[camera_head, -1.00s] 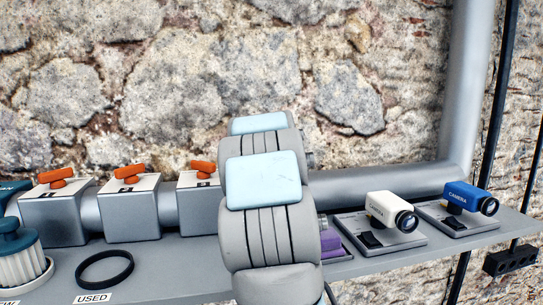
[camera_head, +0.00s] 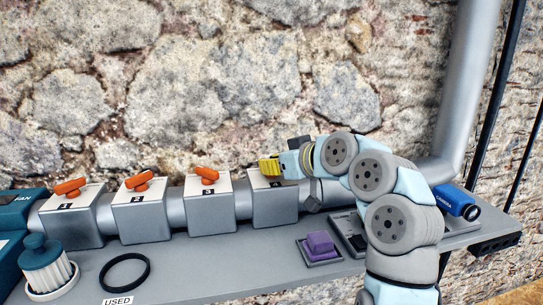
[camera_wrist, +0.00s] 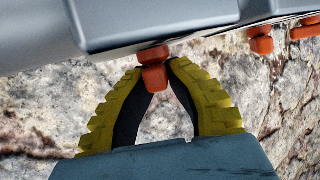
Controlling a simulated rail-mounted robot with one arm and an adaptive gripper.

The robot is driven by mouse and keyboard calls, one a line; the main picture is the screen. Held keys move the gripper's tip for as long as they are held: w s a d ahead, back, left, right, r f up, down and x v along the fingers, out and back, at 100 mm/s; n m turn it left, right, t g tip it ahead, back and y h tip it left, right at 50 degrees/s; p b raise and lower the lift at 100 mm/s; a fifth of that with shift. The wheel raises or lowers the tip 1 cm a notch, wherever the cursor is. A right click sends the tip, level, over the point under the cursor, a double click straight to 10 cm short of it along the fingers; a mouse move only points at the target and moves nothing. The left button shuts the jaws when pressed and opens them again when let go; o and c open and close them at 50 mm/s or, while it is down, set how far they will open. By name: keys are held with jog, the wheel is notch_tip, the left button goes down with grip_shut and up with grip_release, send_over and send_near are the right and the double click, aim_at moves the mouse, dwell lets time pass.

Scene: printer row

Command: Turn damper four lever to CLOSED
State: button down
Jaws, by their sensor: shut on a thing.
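The damper four box (camera_head: 275,204) is the rightmost of the grey boxes on the pipe. Its lever is hidden by my gripper in the head view. In the wrist view an orange lever (camera_wrist: 154,76) sits between my yellow fingertips, below a grey box (camera_wrist: 130,20). My gripper (camera_wrist: 155,70) is shut on this lever; in the head view my gripper (camera_head: 268,168) reaches in from the right over the top of the damper four box. I cannot read the lever's setting or see a CLOSED mark.
Three more boxes with orange levers (camera_head: 70,187), (camera_head: 139,181) and (camera_head: 207,175) stand to the left. On the shelf are a white filter with a teal cap (camera_head: 46,268), a black ring (camera_head: 124,271), a purple block (camera_head: 320,243) and a blue camera (camera_head: 457,202).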

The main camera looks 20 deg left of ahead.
jog(key=shift+n+g+y, duration=0.4)
jog(key=shift+n+g, duration=0.7)
jog(key=shift+g, duration=0.1)
jog(key=shift+f+n+g, duration=0.1)
jog(key=shift+n+g, duration=0.6)
jog(key=shift+g, duration=0.3)
jog(key=c, duration=1)
grip_release()
jog(key=shift+a, duration=0.1)
jog(key=shift+y, duration=0.3)
jog(key=v, duration=1.2)
jog(key=shift+s, duration=0.15)
